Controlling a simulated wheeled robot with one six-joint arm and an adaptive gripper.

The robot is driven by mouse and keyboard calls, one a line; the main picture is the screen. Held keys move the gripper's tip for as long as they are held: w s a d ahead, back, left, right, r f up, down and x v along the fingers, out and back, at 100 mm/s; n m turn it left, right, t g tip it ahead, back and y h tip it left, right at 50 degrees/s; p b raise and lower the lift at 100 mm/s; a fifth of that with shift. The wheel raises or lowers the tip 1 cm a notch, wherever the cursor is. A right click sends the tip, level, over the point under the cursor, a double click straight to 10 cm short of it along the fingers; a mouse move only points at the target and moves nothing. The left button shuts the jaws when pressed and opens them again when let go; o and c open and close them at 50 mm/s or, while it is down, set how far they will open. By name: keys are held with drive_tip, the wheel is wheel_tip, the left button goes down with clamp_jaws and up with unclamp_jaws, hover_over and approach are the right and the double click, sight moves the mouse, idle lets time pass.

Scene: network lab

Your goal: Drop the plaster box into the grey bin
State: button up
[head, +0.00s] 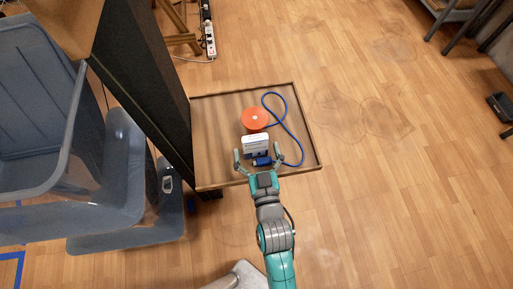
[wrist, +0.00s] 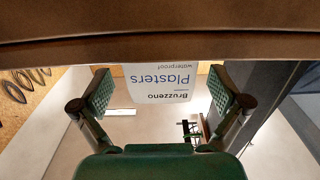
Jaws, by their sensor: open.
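The plaster box (head: 255,142), white with printed text, stands in an open shallow wooden drawer in the head view. In the wrist view the plaster box (wrist: 168,88) shows upside-down "Plasters" lettering between the fingers. My gripper (head: 259,154) is open, its fingers to either side of the box's near end; it also shows in the wrist view (wrist: 160,95). Whether a finger touches the box I cannot tell. Large grey-blue plastic containers fill the left of the head view; the upper, open one (head: 35,100) looks like the grey bin.
The drawer (head: 215,172) also holds an orange round reel (head: 255,118), a blue cable (head: 293,130) and a small blue object (head: 262,161) close to the box. A dark cabinet side (head: 150,85) stands between drawer and bin. The floor on the right is mostly clear.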

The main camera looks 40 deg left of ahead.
drive_tip(key=shift+r, duration=0.15)
drive_tip(key=v, duration=1.2)
drive_tip(key=s+d+m+t+h, duration=0.1)
drive_tip(key=s+d+m+h, duration=0.2)
drive_tip(key=d, duration=1)
drive_tip(key=s+d+f+m+t+h, duration=0.1)
drive_tip(key=s+d+m+h, duration=0.3)
drive_tip(key=d, duration=0.9)
drive_tip(key=s+t+h, duration=0.1)
drive_tip(key=s+h, duration=0.1)
drive_tip(key=h, duration=0.1)
drive_tip(key=shift+d+m+t+h, duration=0.2)
drive_tip(key=shift+m+t+h, duration=0.1)
drive_tip(key=s+d+h, duration=0.1)
drive_tip(key=s, duration=0.1)
drive_tip(key=s+d+r+m+h, duration=0.1)
drive_tip(key=s, duration=0.1)
drive_tip(key=s+d+r+m+h, duration=0.1)
drive_tip(key=shift+s+d+r, duration=0.25)
drive_tip(key=shift+s+d, duration=0.15)
